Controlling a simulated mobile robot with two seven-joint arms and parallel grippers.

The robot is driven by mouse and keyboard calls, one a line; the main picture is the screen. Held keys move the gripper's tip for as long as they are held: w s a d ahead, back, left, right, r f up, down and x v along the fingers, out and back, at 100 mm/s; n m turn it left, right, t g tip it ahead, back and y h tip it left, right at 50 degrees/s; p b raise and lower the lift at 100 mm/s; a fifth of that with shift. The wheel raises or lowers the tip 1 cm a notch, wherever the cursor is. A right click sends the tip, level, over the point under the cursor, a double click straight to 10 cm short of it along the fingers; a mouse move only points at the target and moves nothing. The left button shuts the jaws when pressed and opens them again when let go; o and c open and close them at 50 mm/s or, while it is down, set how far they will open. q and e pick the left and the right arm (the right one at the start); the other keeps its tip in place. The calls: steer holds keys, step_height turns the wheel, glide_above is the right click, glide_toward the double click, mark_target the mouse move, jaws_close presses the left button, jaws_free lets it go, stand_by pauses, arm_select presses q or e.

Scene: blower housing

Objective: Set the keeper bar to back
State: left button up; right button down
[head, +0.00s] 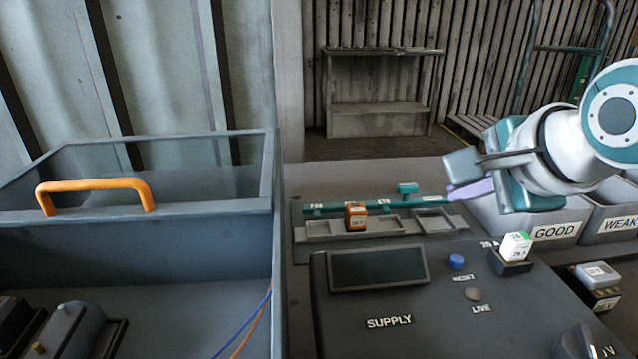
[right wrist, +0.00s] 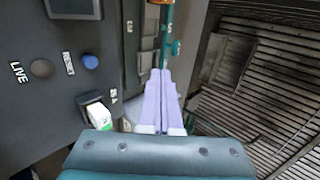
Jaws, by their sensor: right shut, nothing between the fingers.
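The keeper bar (head: 380,205) is a thin teal bar along the back edge of a grey slotted tray (head: 300,235). A teal tab (head: 407,188) stands up from it right of centre. My right gripper (head: 456,192) is at the bar's right end, its lavender fingers shut and empty. In the right wrist view the closed fingertips (right wrist: 160,72) point along the bar (right wrist: 166,22), short of the teal tab (right wrist: 176,47). Whether they touch the bar is unclear. My left gripper is not in view.
An orange block (head: 356,217) sits in the tray. In front is the SUPPLY panel (head: 400,315) with a blue button (head: 456,262) and a socketed white-green block (head: 516,246). GOOD (head: 556,232) and WEAK (head: 618,224) bins stand right. A tall grey box (head: 140,245) with orange handle (head: 95,185) stands left.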

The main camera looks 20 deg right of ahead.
steer(key=shift+w, duration=0.1)
steer(key=b, duration=0.3)
glide_toward(408, 193)
steer(key=f, duration=0.3)
steer(key=shift+s+f, duration=0.25)
steer(key=shift+f, duration=0.05)
steer(key=w, duration=0.3)
steer(key=shift+w+d+f, duration=0.15)
steer(key=shift+d+f, duration=0.1)
steer(key=shift+d, duration=0.1)
steer(key=shift+w+d+b, duration=0.15)
steer(key=shift+w+b, duration=0.2)
steer(key=shift+w, duration=0.3)
